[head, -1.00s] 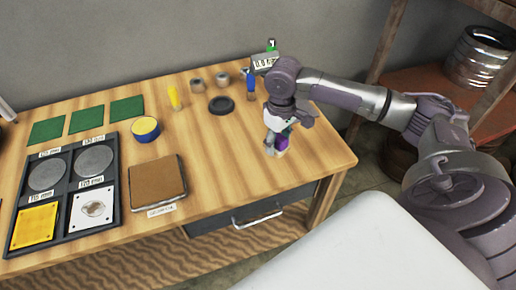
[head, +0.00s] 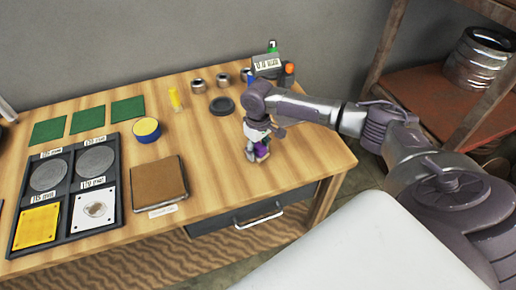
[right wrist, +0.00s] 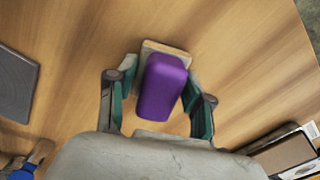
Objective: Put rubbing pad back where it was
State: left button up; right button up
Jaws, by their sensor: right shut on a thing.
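The rubbing pad appears to be the purple block with a pale base, seen in the right wrist view (right wrist: 162,86). It sits between the two fingers of my right gripper (right wrist: 158,108), which is shut on it. In the head view the purple pad (head: 262,149) shows under my right gripper (head: 257,146), over the right part of the table. I cannot tell whether its base touches the wood. My left gripper is not in view.
The wooden table (head: 225,165) is clear around the gripper. A brown square pad (head: 157,181) and a black tray of discs and plates (head: 70,250) lie left. A labelled box (head: 267,66) and a dark round disc (head: 222,106) stand behind. A drawer handle (head: 258,219) juts from the front.

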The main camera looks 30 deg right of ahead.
aim_at(258, 145)
jog(key=o, duration=1.3)
jog(key=shift+f, duration=0.15)
notch_tip(258, 145, up, 12)
jog(key=shift+r+b, duration=0.2)
jog(key=shift+b, duration=0.3)
jog(key=shift+f, duration=0.1)
